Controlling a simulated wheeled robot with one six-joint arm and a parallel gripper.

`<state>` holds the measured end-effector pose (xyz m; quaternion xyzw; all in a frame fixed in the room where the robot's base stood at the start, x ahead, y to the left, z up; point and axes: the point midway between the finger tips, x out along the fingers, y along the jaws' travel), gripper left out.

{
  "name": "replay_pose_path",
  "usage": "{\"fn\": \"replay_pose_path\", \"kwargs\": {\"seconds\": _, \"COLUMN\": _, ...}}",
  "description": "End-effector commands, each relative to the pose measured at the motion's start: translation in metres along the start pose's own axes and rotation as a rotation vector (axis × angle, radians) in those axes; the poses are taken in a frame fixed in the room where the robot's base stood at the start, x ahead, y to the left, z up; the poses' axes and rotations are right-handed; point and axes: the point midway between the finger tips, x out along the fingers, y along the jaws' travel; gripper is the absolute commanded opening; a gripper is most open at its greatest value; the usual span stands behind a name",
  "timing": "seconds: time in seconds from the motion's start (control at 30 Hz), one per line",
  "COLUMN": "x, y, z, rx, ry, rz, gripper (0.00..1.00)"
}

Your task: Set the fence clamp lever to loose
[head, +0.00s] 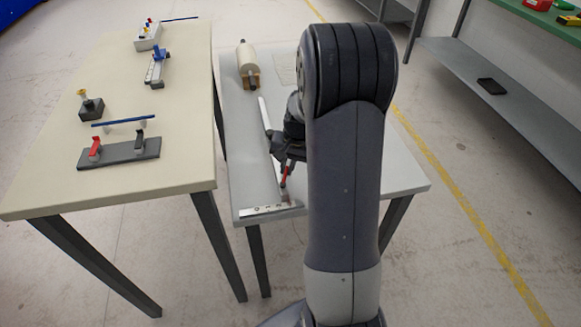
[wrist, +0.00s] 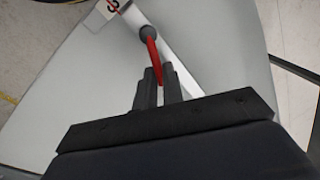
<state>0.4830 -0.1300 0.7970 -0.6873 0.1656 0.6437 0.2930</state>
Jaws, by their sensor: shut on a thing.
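The fence clamp lever is red with a dark round pivot at one end. In the wrist view the red lever (wrist: 153,55) runs from the pivot (wrist: 148,32) down between my two fingers. My gripper (wrist: 160,80) is shut on the lever. In the head view the lever (head: 284,180) shows as a small red piece below my gripper (head: 287,162), near the front end of the long pale fence (head: 267,115). A white scale strip (head: 270,209) with dark marks lies at the grey table's front edge. My arm hides part of the table to the right.
A cream roll (head: 247,62) in a holder stands at the back of the grey table (head: 245,150). The cream table (head: 60,190) at left holds a base with red and black clamps (head: 120,152), a blue bar and other fixtures. A shelf (head: 500,85) stands at right.

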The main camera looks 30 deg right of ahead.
Motion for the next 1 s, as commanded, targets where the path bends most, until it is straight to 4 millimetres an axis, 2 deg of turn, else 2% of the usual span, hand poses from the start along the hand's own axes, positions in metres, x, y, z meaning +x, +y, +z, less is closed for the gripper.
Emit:
{"fn": "replay_pose_path", "kwargs": {"seconds": 0.2, "x": 0.002, "y": -0.008, "z": 0.0, "rx": -0.179, "ry": -0.035, "rz": 0.0, "gripper": 0.0}}
{"fn": "replay_pose_path", "kwargs": {"seconds": 0.5, "x": 0.003, "y": -0.015, "z": 0.001, "rx": -0.357, "ry": -0.068, "rz": 0.001, "gripper": 0.0}}
{"fn": "replay_pose_path", "kwargs": {"seconds": 1.0, "x": 0.003, "y": -0.019, "z": 0.002, "rx": -0.443, "ry": -0.084, "rz": 0.001, "gripper": 0.0}}
